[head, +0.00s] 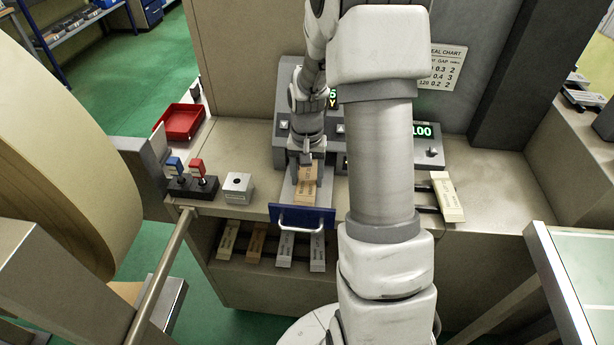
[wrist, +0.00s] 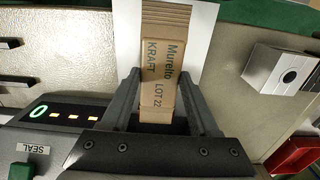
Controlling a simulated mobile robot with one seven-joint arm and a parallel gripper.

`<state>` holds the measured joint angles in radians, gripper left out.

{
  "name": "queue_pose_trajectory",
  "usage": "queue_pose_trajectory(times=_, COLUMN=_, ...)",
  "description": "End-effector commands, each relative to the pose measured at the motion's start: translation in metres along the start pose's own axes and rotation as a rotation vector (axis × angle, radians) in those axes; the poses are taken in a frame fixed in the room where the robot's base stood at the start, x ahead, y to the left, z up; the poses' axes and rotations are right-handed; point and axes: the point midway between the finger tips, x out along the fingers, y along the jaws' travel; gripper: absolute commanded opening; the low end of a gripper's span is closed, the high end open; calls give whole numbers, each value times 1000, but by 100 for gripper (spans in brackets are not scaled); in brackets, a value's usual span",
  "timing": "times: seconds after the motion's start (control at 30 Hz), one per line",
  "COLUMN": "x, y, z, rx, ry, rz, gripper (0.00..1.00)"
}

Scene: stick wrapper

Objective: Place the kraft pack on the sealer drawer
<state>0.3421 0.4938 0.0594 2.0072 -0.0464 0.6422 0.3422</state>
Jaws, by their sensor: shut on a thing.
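The kraft pack (head: 307,186), a brown printed block, is at the middle of the machine front in the head view. In the wrist view the pack (wrist: 162,75) shows its "KRAFT" label between my fingers. My gripper (head: 303,160) is shut on its near end in the wrist view (wrist: 160,88). The sealer drawer is pulled out, with a blue front (head: 302,217) and a metal handle. Its pale tray (wrist: 204,25) lies behind the pack in the wrist view. The pack is over the tray; I cannot tell whether it touches it.
Several packs (head: 285,249) lie on the shelf below. A cream pack (head: 446,197) lies on the counter at right. My arm hides part of the panel.

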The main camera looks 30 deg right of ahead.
Motion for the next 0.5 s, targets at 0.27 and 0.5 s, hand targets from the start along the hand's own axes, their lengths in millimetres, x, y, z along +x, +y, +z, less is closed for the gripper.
queue_pose_trajectory(times=0.27, x=4, y=0, z=0, rx=-1, ry=0, rz=0, gripper=1)
queue_pose_trajectory(times=0.5, x=2, y=0, z=0, rx=-1, ry=0, rz=0, gripper=91)
